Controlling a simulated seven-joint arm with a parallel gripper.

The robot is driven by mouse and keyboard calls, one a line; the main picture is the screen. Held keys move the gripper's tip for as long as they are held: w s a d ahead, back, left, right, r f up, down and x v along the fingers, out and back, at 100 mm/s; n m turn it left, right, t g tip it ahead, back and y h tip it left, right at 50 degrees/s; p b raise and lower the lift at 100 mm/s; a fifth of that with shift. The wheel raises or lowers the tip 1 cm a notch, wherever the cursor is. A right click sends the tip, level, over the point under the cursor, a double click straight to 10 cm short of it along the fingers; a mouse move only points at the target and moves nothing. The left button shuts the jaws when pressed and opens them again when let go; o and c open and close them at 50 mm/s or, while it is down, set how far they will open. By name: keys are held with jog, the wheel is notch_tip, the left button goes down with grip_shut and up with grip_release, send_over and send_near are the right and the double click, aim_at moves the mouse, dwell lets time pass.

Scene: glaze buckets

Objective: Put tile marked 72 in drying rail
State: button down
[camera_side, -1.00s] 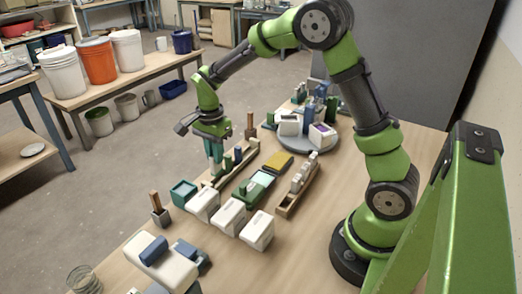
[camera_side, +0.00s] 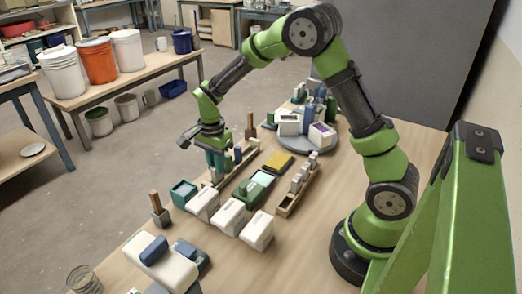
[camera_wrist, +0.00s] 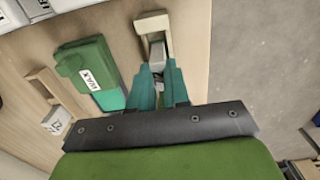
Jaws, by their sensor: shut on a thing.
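A second rail (camera_side: 287,208) holds several pale tiles (camera_side: 298,182); one pale tile (camera_wrist: 57,121) there bears a mark, possibly 72.
A green WAX box (camera_wrist: 90,75) lies between the rails. White blocks (camera_side: 229,217) and a teal box (camera_side: 184,192) stand nearer the camera. A round grey turntable (camera_side: 300,146) with several items is behind. Bare table lies right of the second rail.

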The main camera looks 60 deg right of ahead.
jog(key=shift+f, duration=0.25)
dwell(0.3)
jog(key=c, duration=1)
grip_release()
jog(key=shift+r, duration=3.5)
